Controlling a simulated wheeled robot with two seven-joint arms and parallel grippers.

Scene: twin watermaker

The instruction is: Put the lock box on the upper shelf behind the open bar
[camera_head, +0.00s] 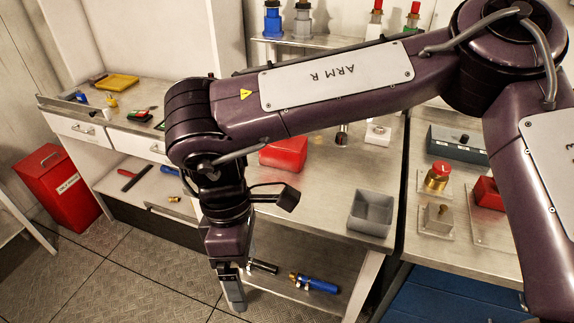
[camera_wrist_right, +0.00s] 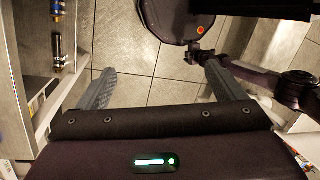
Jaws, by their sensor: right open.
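In the head view a red box (camera_head: 285,153) sits on the metal bench, its upper part hidden behind my right arm. A larger red box (camera_head: 62,188) with a top handle and a pale label stands at the far left by the floor; I cannot tell which is the lock box. An upper shelf (camera_head: 330,41) at the back holds blue and grey items and red-topped ones; no open bar is clear. My right gripper (camera_head: 235,292) hangs pointing down in front of the bench. In the wrist view its fingers (camera_wrist_right: 160,85) are apart with nothing between them.
A grey open bin (camera_head: 371,212) stands at the bench's front right. The lower shelf (camera_head: 334,266) holds a blue-bodied fitting (camera_head: 314,284) and a dark cylinder (camera_head: 263,267). Drawers (camera_head: 85,131) line the left bench. The patterned floor (camera_head: 110,265) is clear at the lower left.

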